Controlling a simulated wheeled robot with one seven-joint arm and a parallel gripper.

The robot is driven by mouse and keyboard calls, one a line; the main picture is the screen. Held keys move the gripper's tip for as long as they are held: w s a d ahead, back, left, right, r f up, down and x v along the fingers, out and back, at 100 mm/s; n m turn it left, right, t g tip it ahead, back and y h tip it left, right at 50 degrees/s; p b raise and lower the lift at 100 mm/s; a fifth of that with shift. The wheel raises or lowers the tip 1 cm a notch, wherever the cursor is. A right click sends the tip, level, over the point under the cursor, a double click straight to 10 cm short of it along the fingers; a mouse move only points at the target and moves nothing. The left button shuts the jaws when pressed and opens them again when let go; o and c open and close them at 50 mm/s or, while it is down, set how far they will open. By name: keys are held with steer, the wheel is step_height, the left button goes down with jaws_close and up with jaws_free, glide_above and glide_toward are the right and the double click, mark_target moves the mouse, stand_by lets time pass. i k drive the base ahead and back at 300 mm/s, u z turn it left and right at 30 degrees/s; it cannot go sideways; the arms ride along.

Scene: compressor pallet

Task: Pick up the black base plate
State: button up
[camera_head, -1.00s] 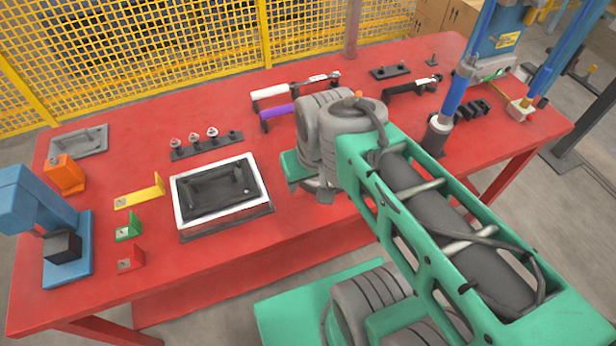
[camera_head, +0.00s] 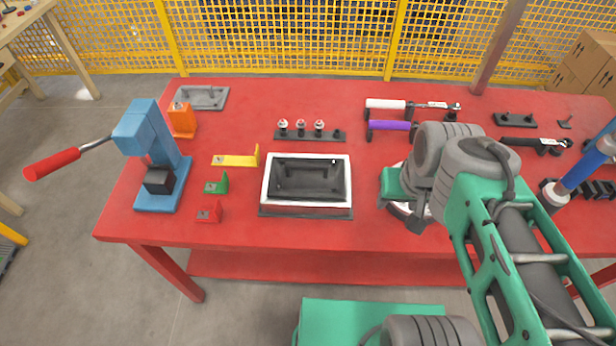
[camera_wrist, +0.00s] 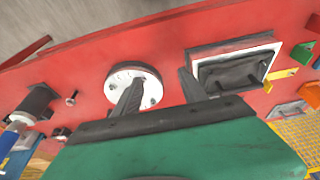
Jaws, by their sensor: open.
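No single part is plainly the black base plate. A dark plate with a bar-like handle (camera_head: 304,181) sits inside a white-rimmed frame (camera_head: 265,192) at the middle of the red table; it also shows in the wrist view (camera_wrist: 232,74). A thin dark edge shows under the frame. A small black plate with two knobs (camera_head: 516,121) lies at the back right. My gripper (camera_wrist: 160,80) is open and empty above the table, its fingers apart. The left finger overlaps a round white disc (camera_wrist: 152,78); the framed plate is right of the right finger. In the head view my arm hides the fingers.
A blue press (camera_head: 150,140) with a red lever stands at the left. Coloured brackets (camera_head: 216,185), a grey plate (camera_head: 201,97) and a black strip with pegs (camera_head: 310,135) lie nearby. Purple (camera_head: 390,126) and white-handled tools lie behind my arm.

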mark_target(302, 178)
steer(key=u, duration=2.9)
steer(key=k, duration=0.8)
steer(key=z, duration=0.9)
steer(key=i, duration=0.5)
steer(key=u, duration=0.05)
